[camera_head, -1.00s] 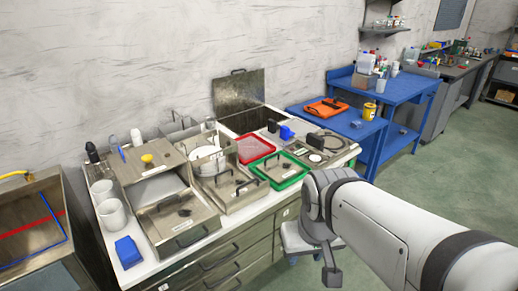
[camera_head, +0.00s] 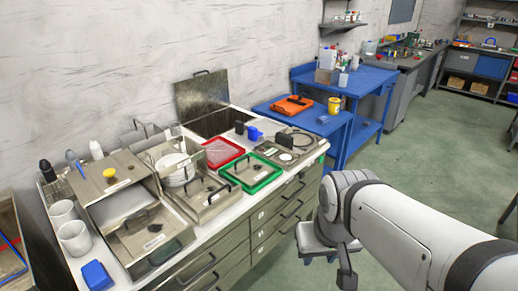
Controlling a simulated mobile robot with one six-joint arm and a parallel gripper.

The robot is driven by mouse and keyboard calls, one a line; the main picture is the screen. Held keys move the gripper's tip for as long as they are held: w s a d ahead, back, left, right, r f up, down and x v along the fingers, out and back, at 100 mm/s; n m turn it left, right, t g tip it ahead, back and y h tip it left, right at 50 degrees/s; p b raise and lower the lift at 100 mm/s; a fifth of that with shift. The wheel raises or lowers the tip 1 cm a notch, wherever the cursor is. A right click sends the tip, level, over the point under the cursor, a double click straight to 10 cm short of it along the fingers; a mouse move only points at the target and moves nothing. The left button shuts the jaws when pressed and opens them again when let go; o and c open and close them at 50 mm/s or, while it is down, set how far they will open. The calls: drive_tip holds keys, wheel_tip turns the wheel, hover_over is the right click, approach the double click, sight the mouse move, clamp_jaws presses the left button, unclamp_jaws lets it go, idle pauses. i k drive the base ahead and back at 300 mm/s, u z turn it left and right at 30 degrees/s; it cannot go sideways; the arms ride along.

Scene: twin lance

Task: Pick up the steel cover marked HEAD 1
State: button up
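Several steel covers with dark handles are on the bench, and I cannot read HEAD 1 on any of them. A third steel piece with a handle (camera_head: 248,170) lies in the green tray. A large steel lid (camera_head: 202,95) stands upright at the back. My arm reaches in from the lower right, apart from the bench. My gripper (camera_head: 346,278) seems to be the small dark end hanging low; its fingers are too unclear to read.
The white bench top (camera_head: 112,262) also holds white mugs (camera_head: 74,238), a blue block (camera_head: 97,275), a red tray (camera_head: 222,152) and a green tray (camera_head: 268,180). A blue table (camera_head: 350,82) stands behind to the right. The green floor (camera_head: 425,150) at right is open.

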sight(250, 173)
drive_tip(key=z, duration=1.55)
drive_tip(key=i, duration=2.55)
drive_tip(key=u, duration=0.75)
drive_tip(key=k, duration=0.1)
drive_tip(key=u, duration=2.7)
drive_tip(key=i, duration=0.85)
drive_tip(key=u, duration=0.05)
